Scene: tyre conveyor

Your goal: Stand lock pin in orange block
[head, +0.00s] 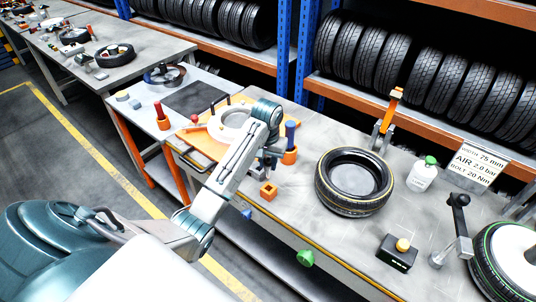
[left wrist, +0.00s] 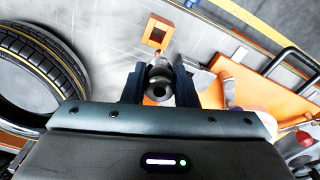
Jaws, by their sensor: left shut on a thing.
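The orange block (head: 268,190) sits on the workbench near its front edge, with a square opening in its top. It also shows in the left wrist view (left wrist: 148,41), just beyond my fingertips. My left gripper (head: 267,164) points down above and slightly behind the block in the head view. In the left wrist view its two dark fingers are shut on the grey metal lock pin (left wrist: 159,88), seen nearly end-on. The pin is apart from the block's opening in that picture; its far end is partly hidden. My right gripper is in no view.
A tyre (head: 353,182) lies right of the block. An orange holder with a blue-handled tool (head: 290,142) stands close behind it. An orange board (head: 215,135) lies to the left.

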